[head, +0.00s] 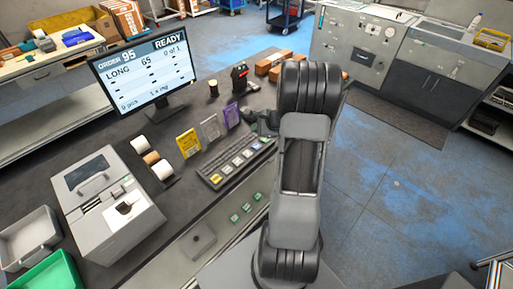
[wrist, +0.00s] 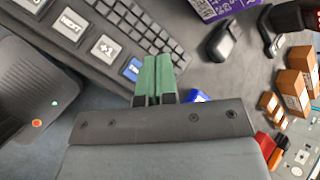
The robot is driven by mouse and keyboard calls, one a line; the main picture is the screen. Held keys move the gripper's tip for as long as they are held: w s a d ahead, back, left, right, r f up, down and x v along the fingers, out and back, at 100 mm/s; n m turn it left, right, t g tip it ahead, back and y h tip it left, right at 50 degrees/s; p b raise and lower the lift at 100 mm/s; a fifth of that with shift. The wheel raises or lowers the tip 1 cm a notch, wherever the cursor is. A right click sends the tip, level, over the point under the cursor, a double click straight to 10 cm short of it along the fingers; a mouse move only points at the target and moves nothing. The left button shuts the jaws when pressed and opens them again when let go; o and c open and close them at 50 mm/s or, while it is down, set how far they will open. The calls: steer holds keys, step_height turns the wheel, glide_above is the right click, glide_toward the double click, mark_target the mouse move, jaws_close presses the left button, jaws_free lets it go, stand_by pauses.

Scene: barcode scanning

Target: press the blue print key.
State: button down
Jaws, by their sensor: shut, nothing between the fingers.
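The blue key (wrist: 133,68) is at the end of a row of large keys in the wrist view, beside the white-lettered +1 key (wrist: 107,47) and NEXT key (wrist: 70,22). My gripper (wrist: 157,60) has green fingertips, closed together and empty. The tips appear just right of the blue key and overlap its edge in the picture; I cannot tell whether they touch anything. The key panel (head: 211,184) also shows in the head view, left of my arm. My fingertips cannot be made out there.
A monitor (head: 145,70) reading READY stands behind the panel. A printer-like machine (head: 110,205) is at left. A black mouse (wrist: 222,42) and cardboard boxes (wrist: 293,90) lie right of the fingers. Coloured cards (head: 188,143) stand behind the panel.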

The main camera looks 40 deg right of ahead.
steer(key=b, duration=0.4)
glide_above(256, 147)
step_height(256, 147, down, 6)
steer(key=shift+d+r, duration=0.1)
steer(key=shift+d, duration=0.05)
steer(key=shift+f+b, duration=0.6)
steer(key=shift+f+b, duration=0.85)
steer(key=shift+b, duration=0.25)
stand_by(1.9)
steer(key=shift+r, duration=0.15)
steer(key=shift+r+p, duration=0.5)
steer(key=shift+r, duration=0.2)
steer(key=shift+r, duration=0.1)
steer(key=shift+r+p, duration=1.75)
steer(key=shift+r, duration=0.7)
